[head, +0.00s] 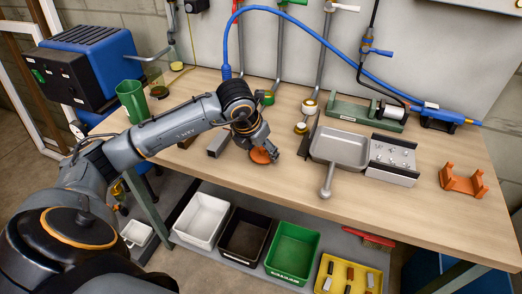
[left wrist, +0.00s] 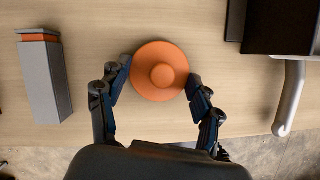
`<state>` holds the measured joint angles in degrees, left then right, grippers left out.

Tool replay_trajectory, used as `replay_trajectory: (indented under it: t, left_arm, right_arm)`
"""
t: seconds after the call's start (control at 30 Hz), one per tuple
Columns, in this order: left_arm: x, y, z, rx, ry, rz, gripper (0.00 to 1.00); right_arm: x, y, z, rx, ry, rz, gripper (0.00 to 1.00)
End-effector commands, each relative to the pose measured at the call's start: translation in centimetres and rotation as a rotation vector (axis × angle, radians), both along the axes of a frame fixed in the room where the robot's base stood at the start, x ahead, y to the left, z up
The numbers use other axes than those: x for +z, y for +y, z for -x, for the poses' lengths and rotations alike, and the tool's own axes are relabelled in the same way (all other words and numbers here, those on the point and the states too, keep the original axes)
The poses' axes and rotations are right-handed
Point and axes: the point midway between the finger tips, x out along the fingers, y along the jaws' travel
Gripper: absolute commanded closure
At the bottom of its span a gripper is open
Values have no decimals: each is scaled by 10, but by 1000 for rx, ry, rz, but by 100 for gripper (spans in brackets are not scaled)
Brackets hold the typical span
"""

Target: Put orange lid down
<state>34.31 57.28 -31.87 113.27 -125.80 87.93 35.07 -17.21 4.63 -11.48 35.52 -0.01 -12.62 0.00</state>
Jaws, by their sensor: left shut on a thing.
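The orange lid (left wrist: 160,88) is a round disc with a raised knob in its middle. In the left wrist view it sits between the two fingers of my left gripper (left wrist: 155,90), which is shut on it. In the head view the orange lid (head: 262,156) shows partly under my left gripper (head: 270,150), over the front part of the wooden table (head: 420,220). I cannot tell whether the lid touches the tabletop. My right gripper is not in view.
A grey block (head: 218,143) with an orange end stands left of the lid. A grey pan (head: 340,150) with its handle toward the front edge lies to the right. An orange bracket (head: 463,182) is at the far right. Bins (head: 292,252) stand below the table.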

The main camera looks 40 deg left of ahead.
Motion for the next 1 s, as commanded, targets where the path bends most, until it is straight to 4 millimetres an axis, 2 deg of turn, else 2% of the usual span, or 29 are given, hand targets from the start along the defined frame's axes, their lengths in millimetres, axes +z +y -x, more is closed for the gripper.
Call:
replay_trajectory:
  t: [0.2,0.23,0.33,0.63,0.77,0.87,1.0]
  left_arm:
    - [-4,0,0,0,0,0,57]
    - [-3,0,0,0,0,0,31]
    - [-3,0,0,0,0,0,13]
    - [-2,0,0,0,1,0,13]
    - [3,0,0,0,1,0,13]
    - [13,1,4,-1,-3,-1,13]
    - [41,1,16,-1,-5,-1,13]
  right_arm:
    - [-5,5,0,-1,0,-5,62]
    - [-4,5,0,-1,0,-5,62]
    - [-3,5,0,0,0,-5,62]
    - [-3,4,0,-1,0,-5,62]
    - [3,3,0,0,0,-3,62]
    - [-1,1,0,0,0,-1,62]
    - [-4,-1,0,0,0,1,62]
